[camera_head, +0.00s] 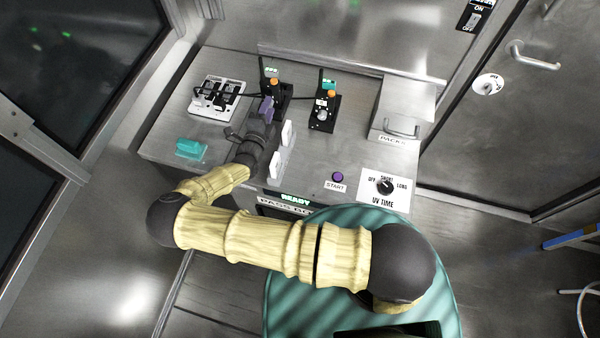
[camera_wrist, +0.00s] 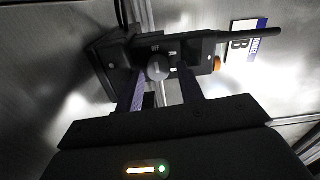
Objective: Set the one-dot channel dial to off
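My gripper (camera_head: 265,110) is at the left black dial unit (camera_head: 276,88) on the bench, covering part of it in the head view. In the wrist view, its two purple fingers are apart, one on each side of the round grey dial (camera_wrist: 158,67); I cannot tell whether they touch it. The dial sits on the black unit (camera_wrist: 112,65) below a small OFF label, with small white marks to its right. A second black unit with a grey dial (camera_head: 322,115) stands to the right. Channel dots are too small to read.
A white switch block (camera_head: 217,97) and a teal piece (camera_head: 190,148) are at the left of the bench. White upright pieces (camera_head: 282,150) stand close to my arm. The UV TIME dial (camera_head: 385,186), purple START button (camera_head: 338,176) and PACKS box (camera_head: 402,108) are at the right.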

